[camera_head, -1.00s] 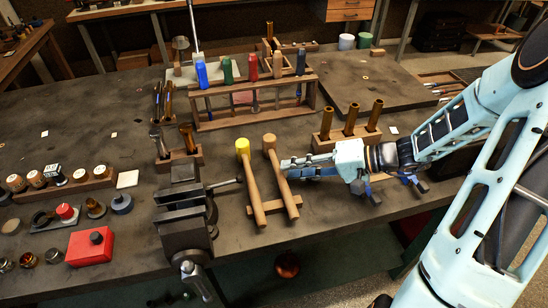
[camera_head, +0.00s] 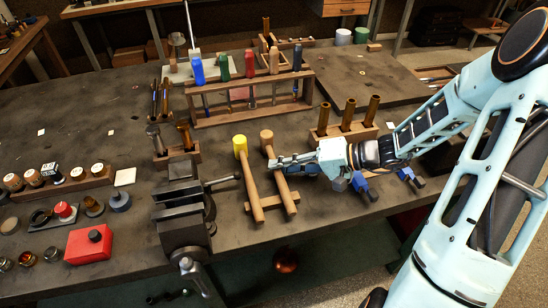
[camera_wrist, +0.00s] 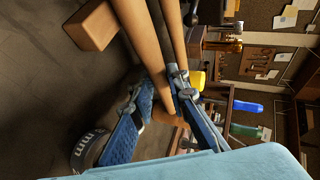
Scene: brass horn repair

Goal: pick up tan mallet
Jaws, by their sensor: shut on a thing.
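The tan mallet (camera_head: 284,190) lies with its head away from me and its handle toward the bench's front edge, on a low wooden rest (camera_head: 272,203). My gripper (camera_head: 278,163) reaches in from the right and is shut on the handle just below the head. In the wrist view the tan handle (camera_wrist: 146,42) passes between my gripper's fingers (camera_wrist: 162,88). The mallet head is mostly hidden there. The mallet still looks low, at the rest; I cannot tell whether it touches it.
A yellow-headed mallet (camera_head: 248,175) lies close on the left, nearly parallel. A dark vise (camera_head: 183,215) stands further left. A wooden rack of colored-handled tools (camera_head: 250,112) is behind, and a block with brass tubes (camera_head: 345,135) is behind my gripper.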

